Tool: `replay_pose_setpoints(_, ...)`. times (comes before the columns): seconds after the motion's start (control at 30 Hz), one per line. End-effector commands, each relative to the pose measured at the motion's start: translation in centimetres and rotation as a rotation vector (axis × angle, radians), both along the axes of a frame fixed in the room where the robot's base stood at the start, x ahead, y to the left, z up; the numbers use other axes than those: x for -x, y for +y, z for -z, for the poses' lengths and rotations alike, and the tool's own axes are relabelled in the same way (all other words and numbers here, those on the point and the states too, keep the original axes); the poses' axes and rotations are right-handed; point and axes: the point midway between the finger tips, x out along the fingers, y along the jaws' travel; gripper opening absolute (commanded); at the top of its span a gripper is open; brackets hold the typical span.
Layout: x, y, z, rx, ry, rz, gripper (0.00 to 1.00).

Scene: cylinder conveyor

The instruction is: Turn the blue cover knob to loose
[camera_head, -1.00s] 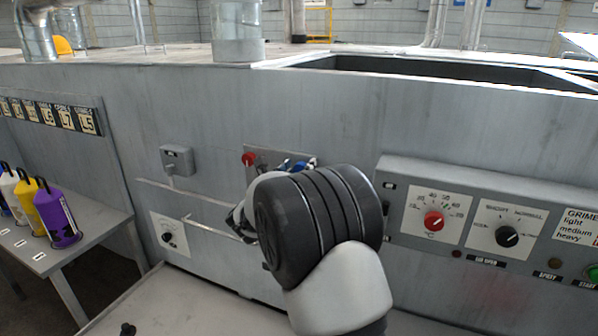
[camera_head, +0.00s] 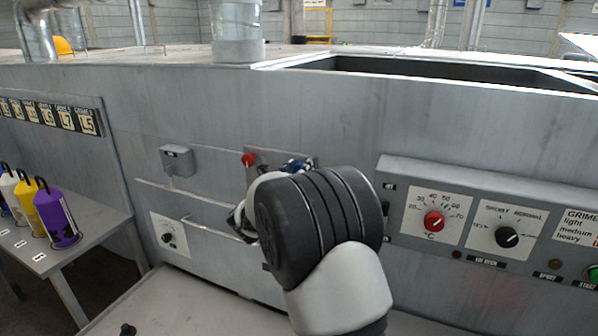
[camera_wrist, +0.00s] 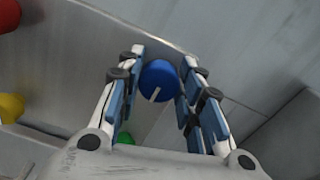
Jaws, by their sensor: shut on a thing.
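The blue cover knob (camera_wrist: 158,80) is round with a white pointer line and sits on a metal plate (camera_wrist: 85,55). In the wrist view it lies between the fingers of my gripper (camera_wrist: 160,85), which is shut on it. The pointer line slants toward the lower left in that view. In the head view my gripper (camera_head: 245,215) is at the machine front, and my arm hides most of it. A bit of blue shows above my arm in the head view, but I cannot tell whether it is knob or fingers.
A red knob (camera_head: 249,160) sits at the plate's upper left. The wrist view also shows yellow (camera_wrist: 11,108) and green (camera_wrist: 126,138) knobs near my gripper. A control panel (camera_head: 480,180) protrudes at the right. Bottles (camera_head: 57,218) stand on a side table at the left.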

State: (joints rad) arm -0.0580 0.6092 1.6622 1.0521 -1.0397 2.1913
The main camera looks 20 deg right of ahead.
Motion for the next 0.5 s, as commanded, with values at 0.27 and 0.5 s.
replay_pose_setpoints(0.27, -0.01, 0.01, 0.07, 0.025, 0.025, 0.000, 0.10)
replay_pose_setpoints(0.5, -0.05, 0.05, 0.21, 0.118, 0.119, 0.000, 0.10)
